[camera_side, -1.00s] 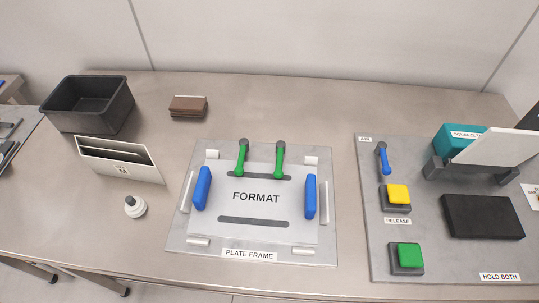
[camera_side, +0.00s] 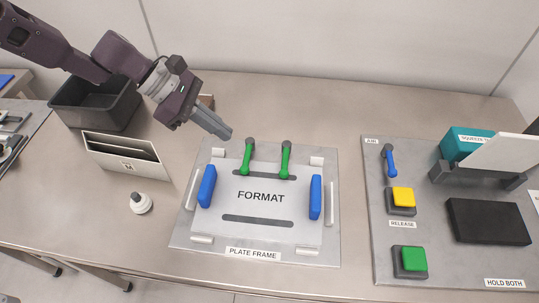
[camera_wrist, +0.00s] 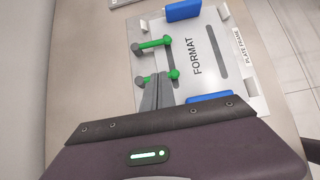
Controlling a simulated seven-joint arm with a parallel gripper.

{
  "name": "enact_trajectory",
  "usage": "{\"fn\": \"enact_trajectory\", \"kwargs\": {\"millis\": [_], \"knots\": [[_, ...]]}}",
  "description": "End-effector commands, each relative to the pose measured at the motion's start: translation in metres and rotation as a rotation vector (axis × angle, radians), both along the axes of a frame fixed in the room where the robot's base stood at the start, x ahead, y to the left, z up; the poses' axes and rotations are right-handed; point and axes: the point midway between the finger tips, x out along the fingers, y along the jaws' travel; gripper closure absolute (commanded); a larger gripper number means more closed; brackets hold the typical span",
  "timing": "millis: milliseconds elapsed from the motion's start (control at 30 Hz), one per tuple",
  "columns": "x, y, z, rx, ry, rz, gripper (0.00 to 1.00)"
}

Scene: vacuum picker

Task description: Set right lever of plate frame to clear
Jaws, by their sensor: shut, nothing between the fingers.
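The plate frame (camera_side: 186,232) is a grey plate with a white sheet marked FORMAT (camera_side: 262,210). Its right lever (camera_side: 286,160) is green with a grey pivot at the far end, and its handle points toward the near side. The left lever (camera_side: 248,157) looks alike and lies parallel. In the wrist view the right lever (camera_wrist: 155,44) is the upper one and the left lever (camera_wrist: 173,75) is partly behind my fingers. My gripper (camera_side: 222,132) is shut and empty, above the frame's far left corner, short of the left lever. It also shows in the wrist view (camera_wrist: 157,82).
Blue grips (camera_side: 206,186) (camera_side: 315,197) stand on both sides of the sheet. A black bin (camera_side: 75,115), a card holder (camera_side: 125,163) and a white knob (camera_side: 141,204) are left. A panel (camera_side: 430,262) with yellow and green buttons is right. The table behind the levers is clear.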

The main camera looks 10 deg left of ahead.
Motion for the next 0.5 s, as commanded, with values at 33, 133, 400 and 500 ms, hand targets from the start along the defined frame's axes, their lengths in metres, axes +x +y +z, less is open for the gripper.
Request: {"fn": "enact_trajectory", "kwargs": {"millis": [33, 133, 400, 500], "knots": [[0.0, 0.0, 0.0, 0.0, -0.001, -0.001, 1.0], [0.0, -0.001, -0.001, 0.001, -0.001, -0.002, 1.0], [-0.001, -0.03, -0.034, 0.0, 0.001, -0.005, 1.0], [-0.001, -0.044, -0.051, 0.001, 0.0, -0.004, 1.0]]}}
